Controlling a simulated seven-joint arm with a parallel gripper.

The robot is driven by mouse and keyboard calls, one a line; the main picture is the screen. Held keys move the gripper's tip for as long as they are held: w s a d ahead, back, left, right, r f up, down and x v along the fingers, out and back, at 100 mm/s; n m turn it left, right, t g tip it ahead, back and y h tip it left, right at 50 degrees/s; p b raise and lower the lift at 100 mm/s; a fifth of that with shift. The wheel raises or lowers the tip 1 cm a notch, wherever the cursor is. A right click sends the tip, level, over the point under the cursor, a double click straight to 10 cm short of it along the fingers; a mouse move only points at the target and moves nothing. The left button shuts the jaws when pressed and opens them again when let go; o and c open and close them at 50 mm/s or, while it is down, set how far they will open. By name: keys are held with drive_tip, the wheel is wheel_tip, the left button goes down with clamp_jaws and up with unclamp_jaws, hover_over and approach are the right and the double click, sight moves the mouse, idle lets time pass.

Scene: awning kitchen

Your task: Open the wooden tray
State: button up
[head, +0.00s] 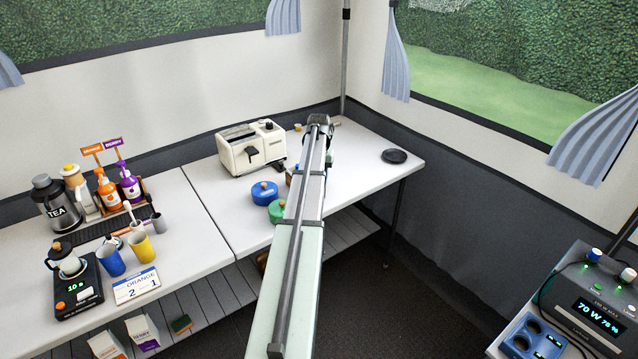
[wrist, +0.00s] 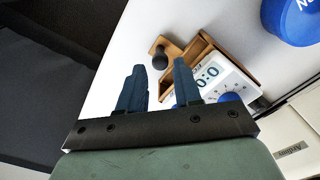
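The wooden tray (wrist: 196,46) shows in the wrist view as a brown wooden frame around a white device with a digital display (wrist: 208,75). A dark round knob (wrist: 158,57) sits by its left end. My gripper (wrist: 159,65) is open, with its two dark blue fingers apart. The knob shows in the gap between the fingertips; I cannot tell whether they touch it. The right finger covers part of the tray and device. In the head view my arm hides most of this spot, and the gripper's fingers are not visible there.
A blue round lidded container (head: 265,192) and a green one (head: 277,211) stand left of my arm; the blue one also shows in the wrist view (wrist: 290,20). A white toaster (head: 250,148) stands behind. A black disc (head: 394,156) lies right, with clear tabletop around it.

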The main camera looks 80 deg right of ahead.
drive_tip(key=shift+f, duration=1.25)
drive_tip(key=shift+c, duration=0.5)
clamp_jaws()
